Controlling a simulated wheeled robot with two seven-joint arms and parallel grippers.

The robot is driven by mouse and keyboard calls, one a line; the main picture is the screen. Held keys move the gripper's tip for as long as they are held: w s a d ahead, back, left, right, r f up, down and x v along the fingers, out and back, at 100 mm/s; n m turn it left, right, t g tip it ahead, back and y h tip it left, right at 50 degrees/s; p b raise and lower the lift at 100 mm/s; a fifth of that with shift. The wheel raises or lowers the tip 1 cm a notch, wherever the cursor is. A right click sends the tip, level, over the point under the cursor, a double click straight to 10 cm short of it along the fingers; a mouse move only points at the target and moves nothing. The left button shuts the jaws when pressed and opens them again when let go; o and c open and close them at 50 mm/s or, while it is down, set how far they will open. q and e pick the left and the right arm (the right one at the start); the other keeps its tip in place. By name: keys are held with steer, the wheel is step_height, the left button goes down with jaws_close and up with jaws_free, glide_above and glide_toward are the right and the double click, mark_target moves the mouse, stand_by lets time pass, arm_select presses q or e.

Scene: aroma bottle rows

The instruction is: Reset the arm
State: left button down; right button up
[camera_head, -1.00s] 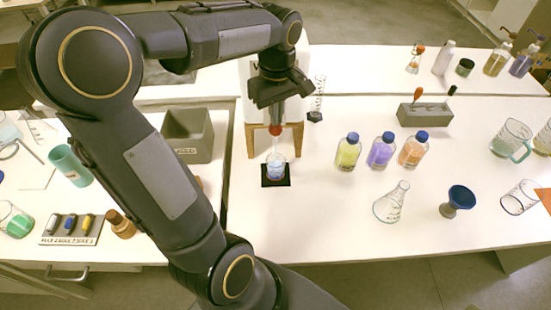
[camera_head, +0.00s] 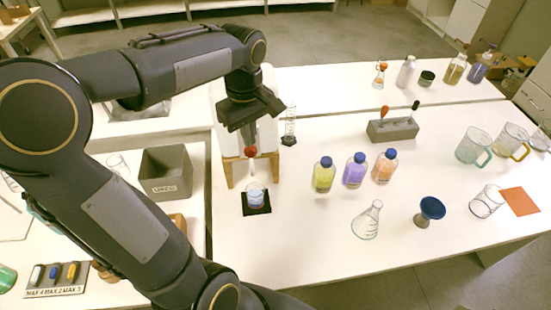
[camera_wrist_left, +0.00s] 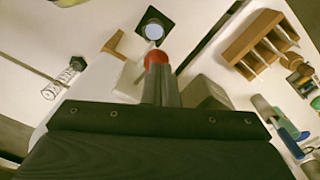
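My left gripper (camera_head: 249,138) points down above a small beaker of blue liquid (camera_head: 255,198) on a black pad (camera_head: 258,210). It is shut on a red-bulbed dropper (camera_head: 250,151), whose thin glass tube hangs down over the beaker and is hard to make out. In the left wrist view my left gripper (camera_wrist_left: 160,90) has its fingers together on the red bulb (camera_wrist_left: 156,57); the beaker (camera_wrist_left: 153,31) shows beyond it. My right gripper is in neither view.
Yellow (camera_head: 324,175), purple (camera_head: 355,170) and orange (camera_head: 384,166) bottles stand to the right. Behind them is a grey dropper rack (camera_head: 392,131). A flask (camera_head: 367,220) and blue funnel (camera_head: 429,211) stand in front. A grey bin (camera_head: 166,174) is at left.

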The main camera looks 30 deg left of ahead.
arm_select(q)
steer(key=s+d+f+m+t+h, duration=0.2)
steer(key=s+d+m+t, duration=0.3)
steer(key=s+d+m, duration=0.5)
steer(key=s+m+h, duration=0.1)
steer(key=s+m, duration=0.1)
steer(key=s, duration=0.1)
steer(key=shift+s+d+f+t+h, duration=0.15)
steer(key=shift+f+t+h, duration=0.15)
steer(key=shift+f+h, duration=0.1)
